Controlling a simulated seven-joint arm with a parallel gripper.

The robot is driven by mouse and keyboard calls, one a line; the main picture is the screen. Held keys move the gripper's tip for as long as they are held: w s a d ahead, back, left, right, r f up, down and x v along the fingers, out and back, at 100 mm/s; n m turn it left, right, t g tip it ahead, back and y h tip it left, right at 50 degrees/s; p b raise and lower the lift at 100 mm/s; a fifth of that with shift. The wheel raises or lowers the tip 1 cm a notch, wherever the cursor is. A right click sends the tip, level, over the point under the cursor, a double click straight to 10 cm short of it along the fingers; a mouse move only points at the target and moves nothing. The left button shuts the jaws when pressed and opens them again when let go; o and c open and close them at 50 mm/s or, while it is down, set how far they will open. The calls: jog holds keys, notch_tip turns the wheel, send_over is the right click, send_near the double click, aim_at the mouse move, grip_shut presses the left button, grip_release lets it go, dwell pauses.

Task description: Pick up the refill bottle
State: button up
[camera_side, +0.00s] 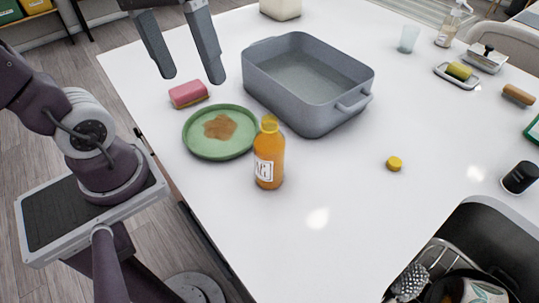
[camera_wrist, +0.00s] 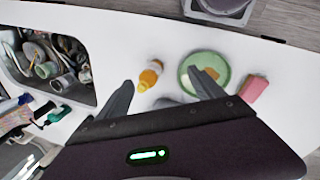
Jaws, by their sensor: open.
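The refill bottle (camera_side: 268,160) appears to be the orange bottle with a white label. It stands upright on the white counter, in front of the green plate, and its top looks open. In the wrist view the bottle (camera_wrist: 150,75) shows between my finger tips, a little beyond them. My gripper (camera_side: 193,76) is open and empty at the upper left of the side view, apart from the bottle and above the counter. Its two fingers also show in the wrist view (camera_wrist: 165,88). A yellow cap (camera_side: 394,164) lies on the counter to the bottle's right.
A green plate (camera_side: 195,147) with a brown stain is close behind the bottle. A pink sponge (camera_side: 188,93) and a large grey basin (camera_side: 290,105) stand farther back. The sink (camera_side: 470,225) holds dishes at lower right. The counter right of the bottle is mostly clear.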

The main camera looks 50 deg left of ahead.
aim_at(276, 166)
jog(key=w+n+g+h, duration=0.5)
jog(key=w+n+h, duration=0.6)
notch_tip(276, 166, down, 16)
jog(key=x, duration=0.7)
jog(key=shift+f, duration=0.4)
jog(key=shift+t, duration=0.3)
jog(key=c, duration=1.6)
